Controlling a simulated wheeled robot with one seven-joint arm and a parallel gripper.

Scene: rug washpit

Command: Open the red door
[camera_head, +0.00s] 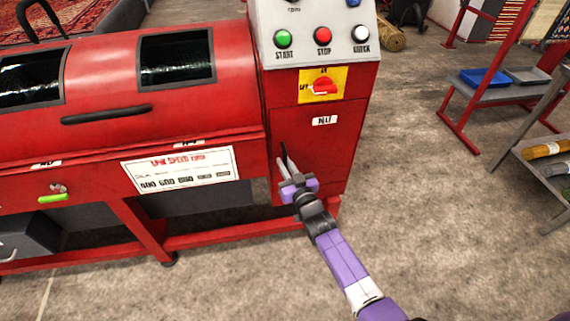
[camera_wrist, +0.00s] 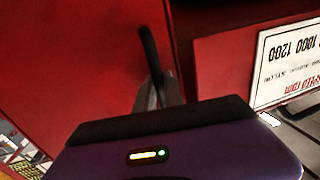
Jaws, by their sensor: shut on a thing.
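The red door (camera_head: 330,150) is the front panel of the red cabinet under the control panel. It looks flush in the head view; I cannot tell whether it is slightly ajar. Its slim black handle (camera_head: 284,152) stands upright near the door's left edge. In the wrist view the door (camera_wrist: 75,65) fills the left side, and the handle (camera_wrist: 149,50) runs down to my fingertips. My gripper (camera_head: 284,167) is shut on the handle's lower part, with the arm reaching in from the lower right. The fingers partly hide the handle's lower end.
The red machine drum with a black bar handle (camera_head: 98,113) is left of the cabinet. A white speed sign (camera_head: 181,169) sits close to the door. Start, stop and check buttons and a red rotary switch (camera_head: 323,87) are above. Floor (camera_head: 430,230) is clear towards the right-hand racks.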

